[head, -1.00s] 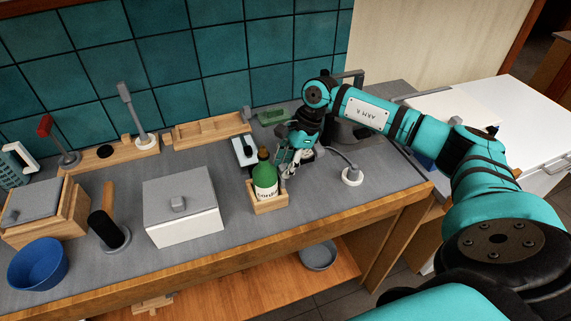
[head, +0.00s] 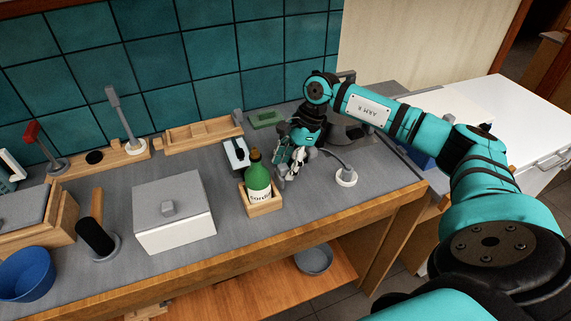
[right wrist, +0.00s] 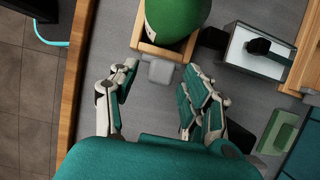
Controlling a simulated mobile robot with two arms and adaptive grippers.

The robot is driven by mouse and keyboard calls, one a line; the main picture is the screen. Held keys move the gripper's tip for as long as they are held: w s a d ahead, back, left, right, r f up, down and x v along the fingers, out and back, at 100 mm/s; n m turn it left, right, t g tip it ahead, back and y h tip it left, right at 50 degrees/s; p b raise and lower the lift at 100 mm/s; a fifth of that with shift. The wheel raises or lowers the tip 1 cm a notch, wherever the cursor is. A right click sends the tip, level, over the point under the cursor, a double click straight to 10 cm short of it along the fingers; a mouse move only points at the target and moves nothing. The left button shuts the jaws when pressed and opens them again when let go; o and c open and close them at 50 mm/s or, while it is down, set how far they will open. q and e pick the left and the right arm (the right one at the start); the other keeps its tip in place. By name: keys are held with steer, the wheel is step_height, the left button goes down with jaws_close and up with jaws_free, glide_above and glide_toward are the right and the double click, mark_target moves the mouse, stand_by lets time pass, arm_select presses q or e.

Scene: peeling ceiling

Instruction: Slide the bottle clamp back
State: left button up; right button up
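A green bottle with a pale label (head: 258,180) stands upright in a small wooden holder (head: 264,204) on the grey counter. In the right wrist view the bottle (right wrist: 172,18) shows from above in its holder (right wrist: 165,52). A grey block (right wrist: 161,73) sits at the holder's side facing my right gripper; it looks like the clamp. My right gripper (right wrist: 161,70) is open, with its fingers on either side of the grey block and no clear contact. In the head view this gripper (head: 291,163) is just right of the bottle. My left gripper is out of view.
A white box with a black handle (head: 236,153) stands behind the bottle. A grey stand with a round white base (head: 346,178) is close to the right. A white lidded box (head: 175,220) is to the left. The counter's wooden front edge (head: 240,255) runs below.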

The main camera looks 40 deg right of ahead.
steer(key=shift+r, duration=0.1)
steer(key=v, duration=1.1)
steer(key=shift+d+r, duration=0.25)
steer(key=shift+r, duration=0.1)
steer(key=shift+s, duration=0.1)
